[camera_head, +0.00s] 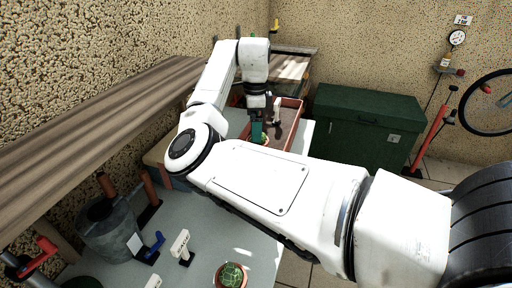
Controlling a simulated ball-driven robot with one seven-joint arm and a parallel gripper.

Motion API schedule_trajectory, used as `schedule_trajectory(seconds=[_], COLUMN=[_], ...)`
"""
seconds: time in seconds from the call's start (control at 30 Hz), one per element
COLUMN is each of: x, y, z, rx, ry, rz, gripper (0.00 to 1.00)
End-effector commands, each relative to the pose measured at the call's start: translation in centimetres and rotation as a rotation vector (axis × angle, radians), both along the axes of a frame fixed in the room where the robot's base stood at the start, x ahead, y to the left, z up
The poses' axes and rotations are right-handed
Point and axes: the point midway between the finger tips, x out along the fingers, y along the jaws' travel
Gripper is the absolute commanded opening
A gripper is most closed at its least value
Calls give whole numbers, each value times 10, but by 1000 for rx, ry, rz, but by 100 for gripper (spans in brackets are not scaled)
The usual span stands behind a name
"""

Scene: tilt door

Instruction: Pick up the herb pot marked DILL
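No label reading DILL is legible here. My gripper (266,122) points down over a reddish-brown tray (298,112) at the far end of the table. Dark and teal shapes show at its tip, and I cannot tell fingers from other things there. A small green plant (265,138) shows just below the tip, partly hidden by my arm. I cannot tell whether the gripper touches it. A round green cactus-like plant in a terracotta pot (231,276) stands apart at the table's near edge.
The pale table (215,222) also bears a grey bucket (108,232), a blue-handled tool (153,246) and a white tag (181,244). A wooden shelf (90,130) runs along the left wall. A green chest (364,128) stands right of the table. My arm hides much of the table.

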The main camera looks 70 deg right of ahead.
Motion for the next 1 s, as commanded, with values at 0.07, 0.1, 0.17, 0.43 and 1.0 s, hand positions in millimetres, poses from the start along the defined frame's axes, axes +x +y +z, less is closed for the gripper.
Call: schedule_trajectory(seconds=[0.07,0.1,0.17,0.43,1.0], x=[-1,-2,-3,-4,-4], y=[1,2,3,3,3], z=[-6,-11,-19,-50,-52], rx=[3,4,4,2,1], ry=[1,2,2,1,0], rz=[0,0,0,0,0], gripper=[100,100,100,100,69])
